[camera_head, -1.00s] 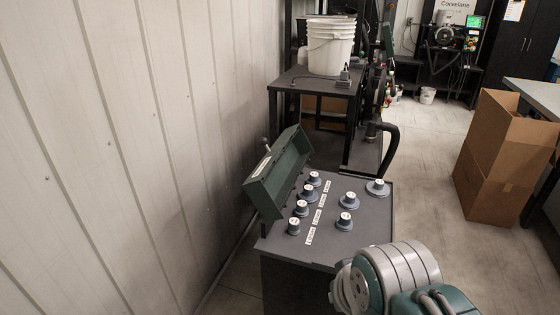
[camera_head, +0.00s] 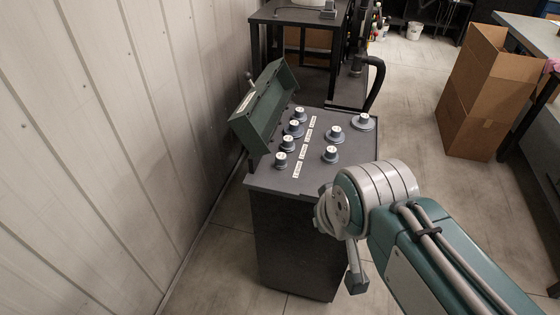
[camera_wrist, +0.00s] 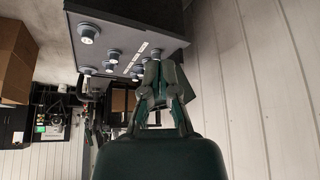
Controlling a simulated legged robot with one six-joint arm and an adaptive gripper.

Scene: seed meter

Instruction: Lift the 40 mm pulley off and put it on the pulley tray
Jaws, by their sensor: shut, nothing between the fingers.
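Several grey pulleys with white-marked tops stand on a dark grey tabletop (camera_head: 315,177). A row of four-sided white labels runs between them; the print is too small to read, so I cannot tell which pulley is the 40 mm one. I cannot tell whether this top is the pulley tray. My gripper (camera_wrist: 162,66) is shut and empty in the wrist view, apart from the pulleys.
A green open box-like cover (camera_head: 262,105) stands tilted at the tabletop's left edge. A ribbed wall (camera_head: 90,150) closes the left side. A black curved handle (camera_head: 376,85) rises behind. Cardboard boxes (camera_head: 480,95) stand at the right. The floor between is clear.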

